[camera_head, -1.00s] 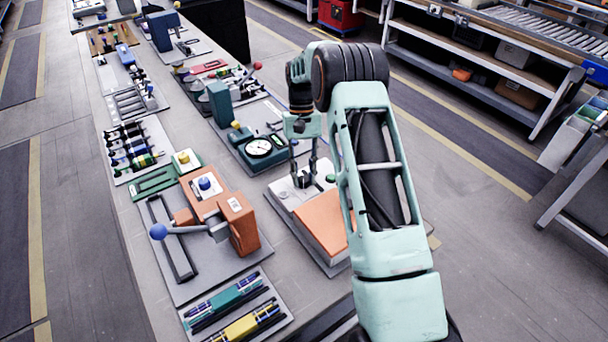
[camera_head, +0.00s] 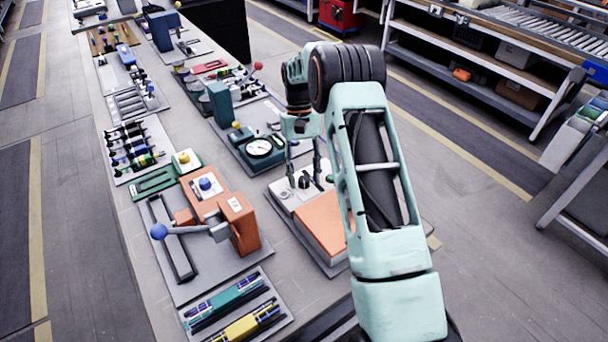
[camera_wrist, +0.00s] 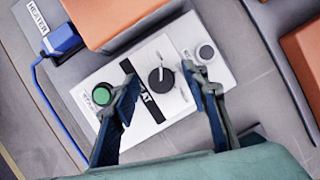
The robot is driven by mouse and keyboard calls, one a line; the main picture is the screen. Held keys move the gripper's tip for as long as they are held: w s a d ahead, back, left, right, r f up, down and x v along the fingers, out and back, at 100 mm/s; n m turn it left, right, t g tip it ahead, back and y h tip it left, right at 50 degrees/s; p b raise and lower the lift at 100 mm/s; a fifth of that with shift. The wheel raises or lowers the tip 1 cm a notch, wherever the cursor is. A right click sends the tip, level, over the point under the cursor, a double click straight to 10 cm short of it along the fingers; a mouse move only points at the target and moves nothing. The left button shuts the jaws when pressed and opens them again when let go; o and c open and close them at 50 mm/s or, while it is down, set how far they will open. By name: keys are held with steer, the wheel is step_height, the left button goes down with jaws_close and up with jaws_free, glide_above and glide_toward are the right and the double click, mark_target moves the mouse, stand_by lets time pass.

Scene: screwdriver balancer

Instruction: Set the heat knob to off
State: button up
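The heat knob (camera_wrist: 163,79) is a round black dial with a white pointer line. It sits on a white panel (camera_wrist: 152,120) marked with a black HEAT band; the small position marks are too small to read. The pointer points toward the top of the wrist view. My gripper (camera_wrist: 160,84) is open, with one finger on each side of the knob; I cannot tell whether either touches it. The head view shows my gripper (camera_head: 304,174) over the heater's white panel, with the dark knob (camera_head: 303,182) between the fingers.
The panel also has a green button (camera_wrist: 103,94) and a dark round button (camera_wrist: 206,52). The heater's orange block (camera_wrist: 115,20) adjoins the panel, with a blue plug (camera_wrist: 61,41) and cord beside it. A green gauge stand (camera_head: 258,148) stands behind in the head view.

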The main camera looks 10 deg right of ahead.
steer(key=v, duration=1.2)
stand_by(0.5)
